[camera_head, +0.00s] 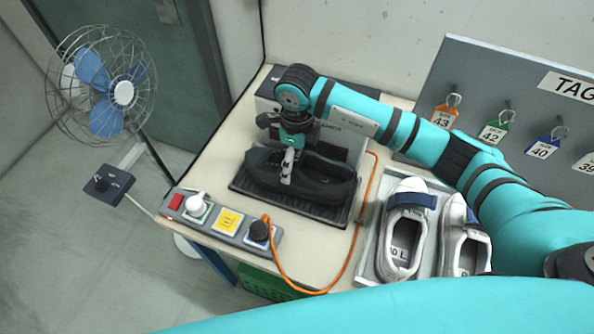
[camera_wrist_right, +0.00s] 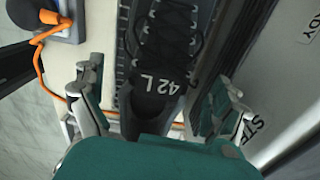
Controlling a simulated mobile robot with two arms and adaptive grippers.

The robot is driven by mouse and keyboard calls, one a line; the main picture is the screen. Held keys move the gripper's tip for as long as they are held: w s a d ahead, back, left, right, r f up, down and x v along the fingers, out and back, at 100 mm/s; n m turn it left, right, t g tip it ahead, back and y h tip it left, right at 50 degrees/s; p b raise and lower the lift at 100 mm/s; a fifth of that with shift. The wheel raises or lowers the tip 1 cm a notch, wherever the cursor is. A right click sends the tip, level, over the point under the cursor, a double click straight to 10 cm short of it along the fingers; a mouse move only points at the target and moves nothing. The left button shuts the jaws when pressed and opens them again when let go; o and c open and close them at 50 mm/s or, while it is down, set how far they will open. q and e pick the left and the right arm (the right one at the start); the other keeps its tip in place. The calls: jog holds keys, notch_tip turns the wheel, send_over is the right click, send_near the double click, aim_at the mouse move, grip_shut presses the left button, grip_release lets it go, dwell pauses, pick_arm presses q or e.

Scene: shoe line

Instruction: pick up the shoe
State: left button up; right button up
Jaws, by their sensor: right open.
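A black shoe (camera_head: 322,180) lies on a dark ribbed mat (camera_head: 290,203) on the table, under my right gripper (camera_head: 289,168). In the right wrist view the shoe (camera_wrist_right: 165,50) has black laces and a tongue marked "42 L". There the open fingers of my right gripper (camera_wrist_right: 160,108) stand on either side of the shoe. I cannot tell whether they touch it. My left gripper is not in view.
A white shoe pair (camera_head: 405,232) sits in a grey tray (camera_head: 367,262) at right. A tag board (camera_head: 480,75) stands behind. A control panel (camera_head: 222,218) with an orange cable (camera_head: 347,262) lines the front left edge. A fan (camera_head: 105,90) stands left.

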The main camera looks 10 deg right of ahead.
aim_at(316, 178)
notch_tip(316, 178, down, 2)
jog(key=shift+f+p, duration=0.2)
jog(key=shift+p, duration=0.25)
jog(key=shift+f, duration=0.5)
jog(key=c, duration=0.7)
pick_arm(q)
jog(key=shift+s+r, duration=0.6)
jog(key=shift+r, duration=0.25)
pick_arm(e)
jog(key=c, duration=0.5)
jog(key=shift+c, duration=0.2)
